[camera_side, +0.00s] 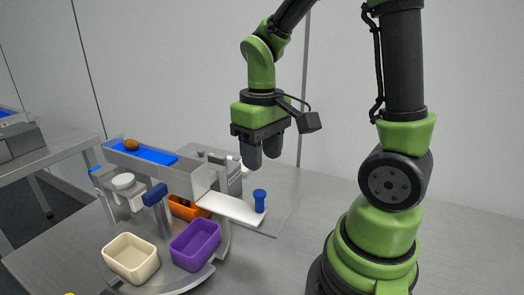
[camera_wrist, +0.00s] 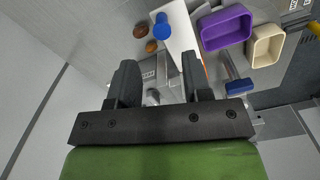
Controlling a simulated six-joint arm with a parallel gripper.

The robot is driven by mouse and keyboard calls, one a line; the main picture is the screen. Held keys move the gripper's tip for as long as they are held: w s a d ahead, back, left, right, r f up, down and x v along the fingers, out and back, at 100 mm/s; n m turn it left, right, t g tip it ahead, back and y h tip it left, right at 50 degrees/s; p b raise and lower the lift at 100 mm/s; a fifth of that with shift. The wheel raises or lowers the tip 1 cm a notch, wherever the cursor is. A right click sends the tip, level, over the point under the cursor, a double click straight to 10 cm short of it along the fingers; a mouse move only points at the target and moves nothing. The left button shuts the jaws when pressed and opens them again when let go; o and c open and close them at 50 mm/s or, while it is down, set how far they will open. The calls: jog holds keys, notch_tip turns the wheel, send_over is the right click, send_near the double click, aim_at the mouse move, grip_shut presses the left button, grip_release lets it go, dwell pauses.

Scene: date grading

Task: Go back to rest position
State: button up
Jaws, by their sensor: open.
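My gripper (camera_side: 262,155) hangs in the air above the table, pointing down, clear of everything under it. In the wrist view its two dark fingers (camera_wrist: 160,82) stand apart with nothing held between them. Below it are a white chute plate (camera_side: 232,208) and a blue knob-topped post (camera_side: 259,200). In the wrist view two brown dates (camera_wrist: 145,38) lie on the grey surface beside the white plate.
A blue conveyor belt (camera_side: 150,152) carries one orange-brown date (camera_side: 131,145). A cream bin (camera_side: 131,258), a purple bin (camera_side: 195,244) and an orange bin (camera_side: 186,208) stand around the chute. The table (camera_side: 290,255) is bare on the right near my base.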

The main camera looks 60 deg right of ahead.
jog(key=s+a+r+m+t+y, duration=0.1)
jog(key=s+a+r+t+y, duration=0.1)
jog(key=s+a+r+t, duration=0.4)
notch_tip(320, 180, up, 4)
jog(key=shift+s+a+r+t, duration=0.1)
jog(key=shift+s+a+t, duration=0.05)
jog(key=shift+a+t, duration=0.55)
dwell(3.1)
